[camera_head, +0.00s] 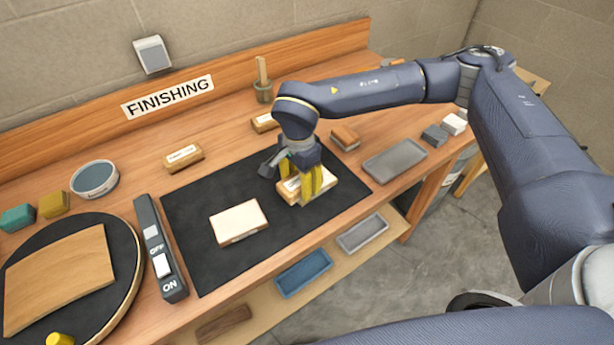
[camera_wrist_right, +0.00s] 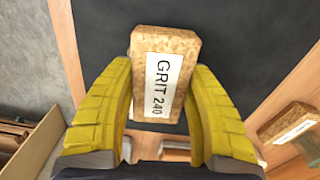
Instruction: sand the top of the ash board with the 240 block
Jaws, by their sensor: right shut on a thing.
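My right gripper (camera_head: 308,185) has yellow fingers and is shut on the 240 block (camera_wrist_right: 162,75), a cork-coloured block with a white "GRIT 240" label. The fingers grip its two sides, and the label faces the wrist camera. In the head view the block shows around the fingers, over the right part of the black mat (camera_head: 190,230). Whether it touches anything below is hidden. A pale board (camera_head: 238,221), seemingly the ash board, lies flat on the mat left of the gripper. My left gripper is not in view.
Labelled blocks (camera_head: 183,158) (camera_head: 264,122) stand behind the mat; one shows in the right wrist view (camera_wrist_right: 290,124). A brown block (camera_head: 345,138) and grey tray (camera_head: 394,160) lie to the right. An ON/OFF switch box (camera_head: 158,240) and a round stand with a curved board (camera_head: 60,275) are left.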

